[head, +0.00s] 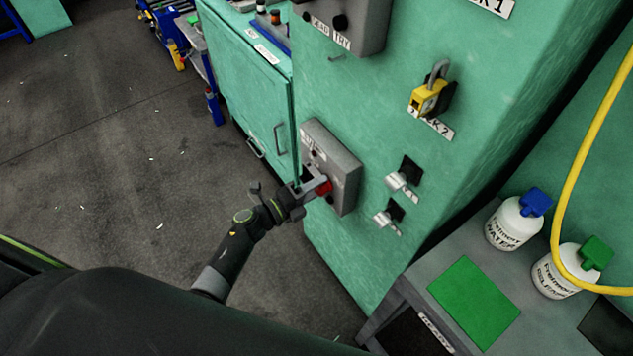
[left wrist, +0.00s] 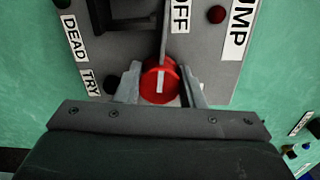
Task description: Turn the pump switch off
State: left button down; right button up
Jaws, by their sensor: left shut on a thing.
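The pump switch is a red round knob (head: 324,187) on a grey control box (head: 347,165) fixed to the green cabinet. In the left wrist view the knob (left wrist: 160,82) carries a white line running roughly up and down the picture. Labels OFF (left wrist: 181,14), PUMP (left wrist: 238,28), DEAD and TRY show around it. My left gripper (head: 317,186) is shut on the knob, one finger on each side. In the left wrist view the gripper (left wrist: 160,90) covers the lower part of the box. My right gripper does not show.
A yellow padlock (head: 428,97) hangs above two metal handles (head: 402,180) on the cabinet. Two white bottles (head: 512,226) and a green mat (head: 474,302) are on the bench at lower right. A yellow hose (head: 569,190) hangs there. Open floor lies left.

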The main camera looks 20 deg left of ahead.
pick_arm(q)
jog(key=shift+n, duration=0.6)
jog(key=shift+f+p, duration=0.1)
jog(key=shift+p, duration=0.25)
jog(key=c, duration=0.9)
grip_release()
jog(key=shift+c, duration=0.2)
jog(key=b+v, duration=0.2)
jog(key=v, duration=1.5)
jog(key=shift+s+a, duration=0.2)
